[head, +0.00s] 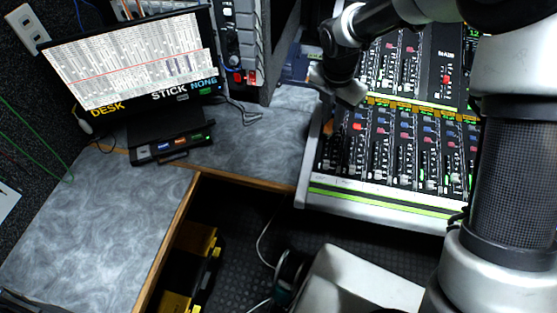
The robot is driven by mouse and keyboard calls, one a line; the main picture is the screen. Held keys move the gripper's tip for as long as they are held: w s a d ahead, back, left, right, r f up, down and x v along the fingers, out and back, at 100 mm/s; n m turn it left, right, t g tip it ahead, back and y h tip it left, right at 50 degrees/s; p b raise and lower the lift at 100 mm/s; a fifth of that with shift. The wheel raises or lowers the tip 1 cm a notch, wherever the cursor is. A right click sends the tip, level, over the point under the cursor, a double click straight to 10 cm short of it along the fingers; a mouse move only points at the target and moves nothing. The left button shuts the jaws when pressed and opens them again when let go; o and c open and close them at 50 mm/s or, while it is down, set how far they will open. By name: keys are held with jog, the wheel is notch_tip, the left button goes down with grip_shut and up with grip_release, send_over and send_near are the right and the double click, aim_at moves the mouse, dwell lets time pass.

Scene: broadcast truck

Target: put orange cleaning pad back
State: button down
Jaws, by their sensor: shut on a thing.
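My gripper (329,112) points down over the left edge of the mixing console (400,190). It is shut on a small orange thing (329,128), which looks like the orange cleaning pad. Only a little of the pad shows below the fingers, near the console's upper left faders. The fingers and wrist hide the rest of it. I cannot tell whether the pad touches the console.
A monitor (130,62) stands on the grey desk (100,220) at left, with a small button box (170,146) before it. A rack unit (236,40) stands behind. The desk's left part is bare. A yellow and black case (200,262) lies below the desk edge.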

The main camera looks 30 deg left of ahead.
jog(key=s+a+f+n+b, duration=0.1)
jog(key=s+a+f+n, duration=0.2)
jog(key=a, duration=0.4)
jog(key=s+a+f+n+b, duration=0.2)
jog(key=a+f, duration=0.2)
jog(key=a, duration=0.3)
jog(key=shift+n+y, duration=0.3)
jog(key=shift+n, duration=0.2)
jog(key=f, duration=0.4)
jog(key=a+f, duration=0.1)
jog(key=f, duration=0.1)
jog(key=shift+s+f, duration=0.2)
jog(key=shift+f, duration=0.05)
jog(key=shift+f+b, duration=0.35)
jog(key=shift+f, duration=1.7)
jog(key=shift+f, duration=0.2)
jog(key=c, duration=1.7)
grip_release()
jog(key=shift+o, duration=0.2)
jog(key=shift+r, duration=0.1)
notch_tip(320, 180, up, 12)
jog(key=p, duration=0.1)
jog(key=shift+s, duration=0.45)
